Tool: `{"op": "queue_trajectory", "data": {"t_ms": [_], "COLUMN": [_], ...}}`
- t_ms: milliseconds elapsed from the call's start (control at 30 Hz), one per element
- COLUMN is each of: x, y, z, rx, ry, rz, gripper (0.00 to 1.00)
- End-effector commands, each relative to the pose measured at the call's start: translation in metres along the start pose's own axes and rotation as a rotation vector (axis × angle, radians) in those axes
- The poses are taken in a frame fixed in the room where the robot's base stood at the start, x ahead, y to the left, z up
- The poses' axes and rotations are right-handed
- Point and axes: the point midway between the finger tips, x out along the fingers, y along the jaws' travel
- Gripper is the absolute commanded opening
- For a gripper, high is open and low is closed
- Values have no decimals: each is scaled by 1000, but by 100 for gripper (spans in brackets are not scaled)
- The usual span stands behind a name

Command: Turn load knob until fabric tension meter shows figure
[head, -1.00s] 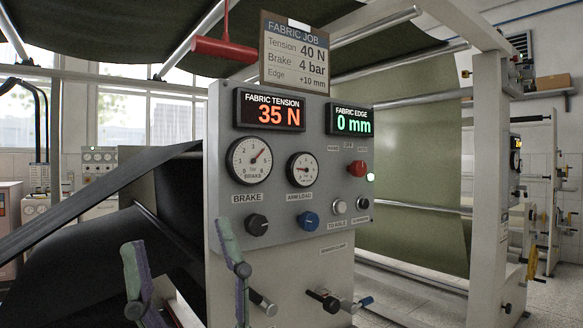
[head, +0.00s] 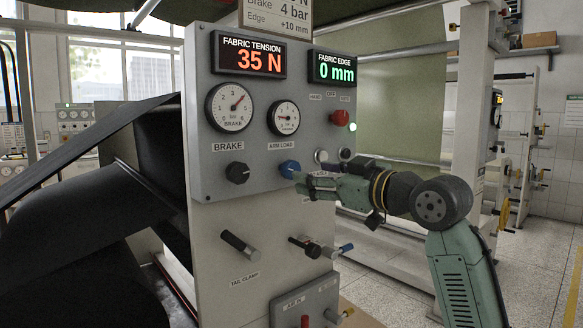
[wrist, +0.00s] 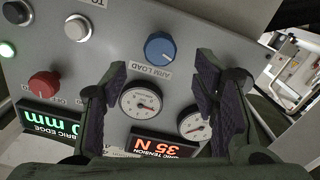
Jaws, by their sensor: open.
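The blue ARM LOAD knob (head: 289,168) is on the grey control panel (head: 205,180), below its small gauge (head: 284,118). The fabric tension display (head: 248,54) reads 35 N in orange. My gripper (head: 303,187) is just right of the blue knob in the head view, its fingers pointing left and partly covering the panel's lower right. In the wrist view the blue knob (wrist: 160,48) lies beyond the spread fingertips of my gripper (wrist: 162,64), roughly midway between them. The fingers are open and empty. I cannot tell whether any finger touches the panel.
A black BRAKE knob (head: 238,172) sits left of the blue one. A red knob (head: 339,118) and push buttons are to the right. The tail clamp handle (head: 240,245) and other levers stick out below. The job card (head: 283,15) is cut off above.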

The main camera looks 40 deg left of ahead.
Motion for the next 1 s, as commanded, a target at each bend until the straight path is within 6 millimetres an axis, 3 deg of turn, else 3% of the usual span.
{"op": "queue_trajectory", "data": {"t_ms": [200, 400, 833, 1000], "x": [45, 72, 82, 82], "y": [0, 0, 0, 0], "z": [-4, -3, -1, -1], "rx": [1, 1, -1, -1], "ry": [0, 2, 3, 3], "rz": [-2, 0, 1, 1], "gripper": [55, 55, 55, 43]}}
